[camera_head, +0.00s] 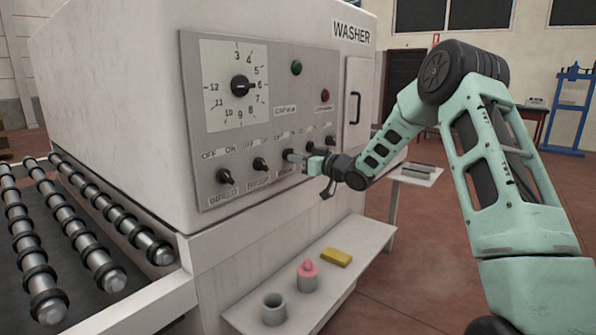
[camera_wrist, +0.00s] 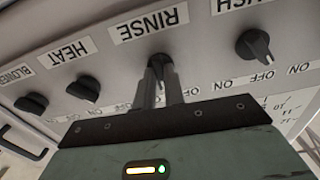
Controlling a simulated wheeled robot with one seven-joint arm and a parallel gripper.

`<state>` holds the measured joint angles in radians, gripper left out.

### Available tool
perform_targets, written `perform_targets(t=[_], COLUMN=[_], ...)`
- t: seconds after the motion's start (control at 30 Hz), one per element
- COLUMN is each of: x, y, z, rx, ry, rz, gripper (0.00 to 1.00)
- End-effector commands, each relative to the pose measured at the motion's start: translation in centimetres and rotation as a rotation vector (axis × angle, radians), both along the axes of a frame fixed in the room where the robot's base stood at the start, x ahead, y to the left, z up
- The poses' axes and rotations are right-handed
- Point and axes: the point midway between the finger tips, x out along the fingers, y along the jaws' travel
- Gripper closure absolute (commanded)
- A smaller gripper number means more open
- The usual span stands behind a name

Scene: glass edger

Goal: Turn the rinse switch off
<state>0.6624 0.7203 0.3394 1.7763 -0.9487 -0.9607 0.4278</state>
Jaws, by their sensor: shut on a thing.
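The rinse switch (camera_wrist: 158,59) is a black knob under the RINSE label in the wrist view, on the grey washer panel (camera_head: 220,135). My gripper (camera_wrist: 160,82) has both fingers closed around this knob, which they partly hide, so I cannot tell which way it points. In the head view my gripper (camera_head: 295,157) reaches the panel from the right, at the middle of the lower knob row. ON and OFF marks show beside the knobs.
The brush knob (camera_head: 259,164) and infeed knob (camera_head: 222,176) are to the left. The heat knob (camera_wrist: 84,88) and blower knob (camera_wrist: 32,103) flank the other side. A shelf (camera_head: 300,318) below holds a grey cup, a pink item and a yellow block. Rollers (camera_head: 95,215) lie left.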

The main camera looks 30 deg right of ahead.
Motion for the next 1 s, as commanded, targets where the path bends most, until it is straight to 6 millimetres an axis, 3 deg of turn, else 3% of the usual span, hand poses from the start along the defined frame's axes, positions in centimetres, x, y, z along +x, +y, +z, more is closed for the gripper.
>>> perform_targets(t=[0.5, 1.0], x=[0.03, 0.03], y=[-0.14, -0.21], z=[-0.45, -0.08], rx=[-0.432, -0.628], ry=[-0.158, -0.226], rz=[0.0, 0.0], gripper=[1.0, 1.0])
